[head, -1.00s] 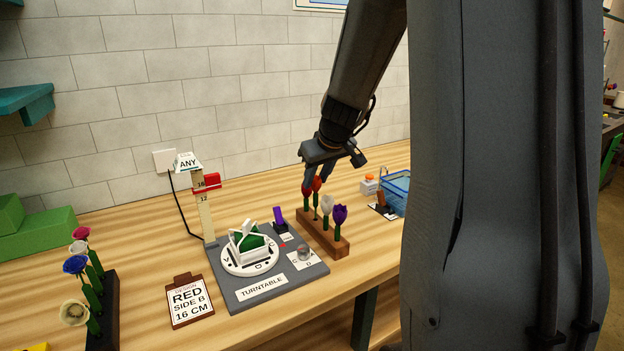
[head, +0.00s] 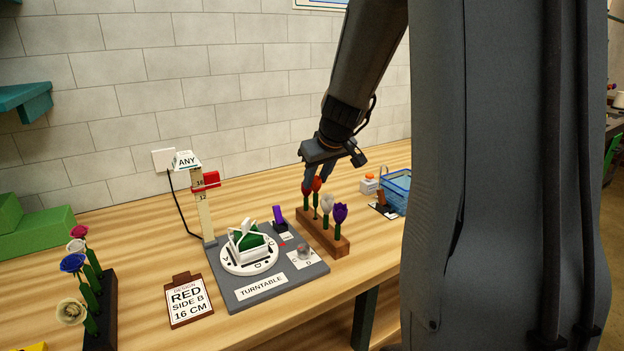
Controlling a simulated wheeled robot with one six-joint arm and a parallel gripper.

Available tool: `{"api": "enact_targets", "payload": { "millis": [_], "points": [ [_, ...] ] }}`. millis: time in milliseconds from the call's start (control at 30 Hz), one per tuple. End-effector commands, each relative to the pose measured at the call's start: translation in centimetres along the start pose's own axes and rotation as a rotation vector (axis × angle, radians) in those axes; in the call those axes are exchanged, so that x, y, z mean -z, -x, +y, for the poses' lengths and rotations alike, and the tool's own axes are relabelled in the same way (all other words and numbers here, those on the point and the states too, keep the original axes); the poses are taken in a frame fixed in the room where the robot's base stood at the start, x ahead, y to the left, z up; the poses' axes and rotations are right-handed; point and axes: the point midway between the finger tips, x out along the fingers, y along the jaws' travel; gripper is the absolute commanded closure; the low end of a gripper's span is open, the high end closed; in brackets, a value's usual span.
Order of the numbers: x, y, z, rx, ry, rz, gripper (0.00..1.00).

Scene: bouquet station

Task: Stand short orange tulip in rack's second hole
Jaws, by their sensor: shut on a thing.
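The wooden tulip rack (head: 338,246) stands right of the turntable. A white tulip (head: 327,204) and a purple tulip (head: 341,213) stand upright in its near holes. At the far end are two reddish heads, a red tulip (head: 305,194) and an orange-red tulip (head: 317,184), close together under my gripper (head: 318,182). My gripper points down over the rack's far half and is shut on the orange-red tulip. Its fingers partly cover both heads. I cannot tell whether the held stem's lower end is inside a hole.
The grey turntable station (head: 270,289) with a white cage lies left of the rack. A ruler post (head: 205,215) rises behind it. A dark flower rack (head: 103,325) is far left.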

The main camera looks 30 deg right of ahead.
Motion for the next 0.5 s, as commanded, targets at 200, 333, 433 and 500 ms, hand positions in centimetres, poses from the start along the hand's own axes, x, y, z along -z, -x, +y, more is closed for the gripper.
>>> {"api": "enact_targets", "payload": {
  "millis": [200, 333, 433, 500],
  "points": [
    [0.00, -0.03, 0.00, 0.000, 0.000, 0.000, 0.81],
    [-0.06, -0.14, -0.01, 0.000, 0.000, 0.000, 0.81],
    [-0.12, -0.25, -0.01, 0.000, 0.000, 0.000, 0.81],
    [-0.17, -0.32, -0.01, 0.000, 0.000, 0.000, 0.81]
  ]
}}
